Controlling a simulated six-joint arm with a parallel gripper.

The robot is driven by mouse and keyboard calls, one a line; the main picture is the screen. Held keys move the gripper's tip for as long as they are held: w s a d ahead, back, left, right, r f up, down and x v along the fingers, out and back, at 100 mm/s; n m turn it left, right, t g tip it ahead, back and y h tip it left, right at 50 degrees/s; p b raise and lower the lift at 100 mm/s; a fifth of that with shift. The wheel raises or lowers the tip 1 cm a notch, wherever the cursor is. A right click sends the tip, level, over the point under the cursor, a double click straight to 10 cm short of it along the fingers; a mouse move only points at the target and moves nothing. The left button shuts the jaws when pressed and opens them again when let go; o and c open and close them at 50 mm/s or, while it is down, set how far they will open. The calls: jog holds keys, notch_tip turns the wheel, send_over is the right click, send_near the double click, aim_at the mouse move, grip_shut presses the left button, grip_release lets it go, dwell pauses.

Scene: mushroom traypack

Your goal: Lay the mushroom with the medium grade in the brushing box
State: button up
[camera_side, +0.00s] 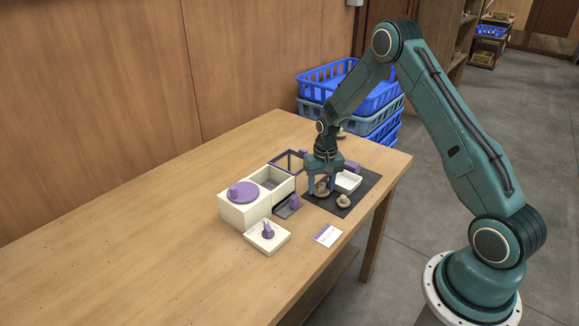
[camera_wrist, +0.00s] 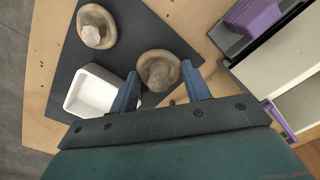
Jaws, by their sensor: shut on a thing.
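My gripper (camera_side: 321,190) points down over the dark mat and is shut on a brown mushroom (camera_side: 322,187). In the wrist view the held mushroom (camera_wrist: 158,68) sits between the blue fingertips (camera_wrist: 162,82), stem side showing. I cannot tell whether it touches the mat. A second mushroom (camera_side: 343,201) lies on the mat to the right, also in the wrist view (camera_wrist: 96,27). No grade mark is legible. A cream box (camera_side: 232,208) with a purple disc on top has an open compartment; whether it is the brushing box is not readable.
A white tray (camera_side: 348,180) stands on the dark mat (camera_side: 365,191) beside my gripper. A purple-framed lid (camera_side: 287,161) stands behind the cream box. A small cream block with a purple knob (camera_side: 267,236) and a card (camera_side: 328,235) lie in front. The table's left side is clear.

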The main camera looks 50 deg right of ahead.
aim_at(323, 183)
jog(key=shift+f, duration=0.1)
jog(key=o, duration=0.4)
jog(key=shift+o, duration=0.2)
notch_tip(323, 183, up, 12)
jog(key=shift+s+d, duration=0.15)
dwell(0.5)
jog(key=shift+r, duration=0.2)
dwell(0.3)
